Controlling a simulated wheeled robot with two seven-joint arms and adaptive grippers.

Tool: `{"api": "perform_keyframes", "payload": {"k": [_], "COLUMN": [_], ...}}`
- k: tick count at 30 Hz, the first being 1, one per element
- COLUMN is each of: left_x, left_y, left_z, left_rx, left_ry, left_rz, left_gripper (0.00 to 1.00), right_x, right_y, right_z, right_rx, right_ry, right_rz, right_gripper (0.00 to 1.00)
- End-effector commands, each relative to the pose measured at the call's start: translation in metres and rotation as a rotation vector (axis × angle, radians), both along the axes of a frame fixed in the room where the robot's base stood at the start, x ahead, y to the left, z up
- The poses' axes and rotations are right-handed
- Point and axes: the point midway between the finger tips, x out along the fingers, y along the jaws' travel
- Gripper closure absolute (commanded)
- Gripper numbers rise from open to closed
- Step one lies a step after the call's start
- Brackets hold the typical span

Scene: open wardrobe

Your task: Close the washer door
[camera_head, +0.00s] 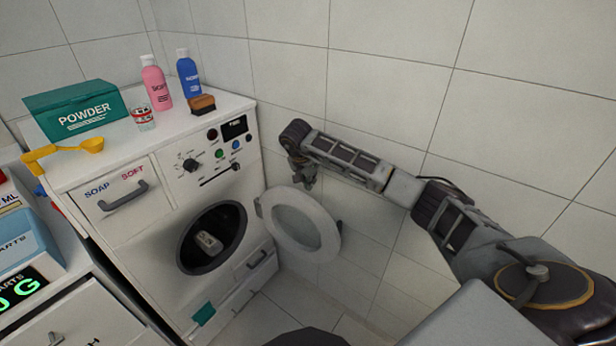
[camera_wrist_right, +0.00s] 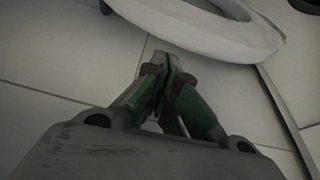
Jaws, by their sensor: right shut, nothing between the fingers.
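The white washer (camera_head: 165,205) stands against the tiled wall in the head view. Its round door (camera_head: 322,234) is a white ring with a pale window and hangs wide open to the right of the dark drum opening (camera_head: 211,238). A light item (camera_head: 209,241) lies inside the drum. My right gripper (camera_head: 303,181) points down just above the open door, shut and empty. In the right wrist view the shut fingers (camera_wrist_right: 167,67) show apart from the door's rim (camera_wrist_right: 225,40), which crosses the top right. My left gripper is not in view.
A green powder box (camera_head: 83,110), pink bottle (camera_head: 156,83), blue bottle (camera_head: 189,78), brown brush (camera_head: 202,105), glass (camera_head: 143,117) and yellow scoop (camera_head: 90,146) stand on the washer. The tiled wall (camera_head: 375,235) is close behind the door.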

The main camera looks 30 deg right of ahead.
Motion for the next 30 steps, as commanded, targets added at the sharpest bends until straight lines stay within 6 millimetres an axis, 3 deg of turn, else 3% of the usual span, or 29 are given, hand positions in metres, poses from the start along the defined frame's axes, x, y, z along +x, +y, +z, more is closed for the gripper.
{"api": "perform_keyframes", "payload": {"k": [10, 20, 30], "left_x": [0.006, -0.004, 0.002], "left_y": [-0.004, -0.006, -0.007], "left_z": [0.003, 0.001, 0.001], "left_rx": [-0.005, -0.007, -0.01], "left_ry": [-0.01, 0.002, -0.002], "left_rz": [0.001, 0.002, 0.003], "left_gripper": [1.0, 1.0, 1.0], "right_x": [0.005, 0.005, 0.007], "right_y": [-0.01, -0.011, -0.008], "right_z": [-0.031, -0.033, -0.033], "right_rx": [0.0, 0.0, 0.0], "right_ry": [0.0, 0.0, -0.001], "right_rz": [-0.001, 0.0, -0.005], "right_gripper": [1.0, 1.0, 1.0]}}
